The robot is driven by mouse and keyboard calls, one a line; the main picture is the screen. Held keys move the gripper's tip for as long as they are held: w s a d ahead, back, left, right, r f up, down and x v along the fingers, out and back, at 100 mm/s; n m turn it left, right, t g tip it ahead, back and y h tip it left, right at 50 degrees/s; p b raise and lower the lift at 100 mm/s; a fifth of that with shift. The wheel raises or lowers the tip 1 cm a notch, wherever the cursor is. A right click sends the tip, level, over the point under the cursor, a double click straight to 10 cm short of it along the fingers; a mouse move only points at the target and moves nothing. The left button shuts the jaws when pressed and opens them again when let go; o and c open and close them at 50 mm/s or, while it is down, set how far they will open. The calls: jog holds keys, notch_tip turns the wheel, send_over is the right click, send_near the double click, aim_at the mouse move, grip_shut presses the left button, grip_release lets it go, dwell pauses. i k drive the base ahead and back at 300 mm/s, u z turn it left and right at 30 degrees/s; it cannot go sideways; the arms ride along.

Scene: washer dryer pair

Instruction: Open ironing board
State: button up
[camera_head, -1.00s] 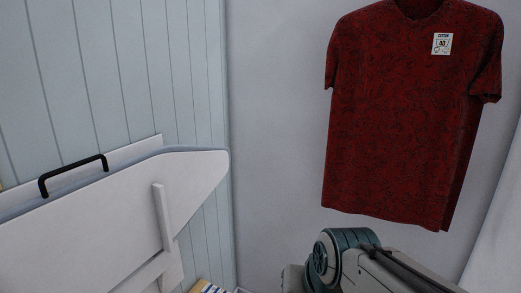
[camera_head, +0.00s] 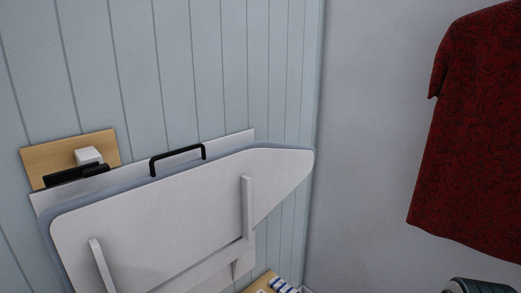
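The white ironing board (camera_head: 165,215) is at the left and middle of the head view, close to the panelled wall and tilted slightly out at its upper edge. Its rounded nose points right. A black handle (camera_head: 178,157) sits at its upper edge. Two white legs, one on the left (camera_head: 101,266) and one on the right (camera_head: 247,205), show on its face. Its lower part is cut off by the frame. My gripper is not in view; only a bit of my arm shows at the bottom right corner.
A wooden plate (camera_head: 70,150) with a white and black item on it is on the wall at the left. A red shirt (camera_head: 480,140) hangs at the right. Something with blue and white stripes (camera_head: 281,285) lies low below the board.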

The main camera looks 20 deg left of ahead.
aim_at(136, 236)
jog(key=u, duration=0.2)
jog(key=k, duration=0.45)
jog(key=u, duration=1.25)
jog(key=i, duration=0.55)
jog(key=z, duration=0.25)
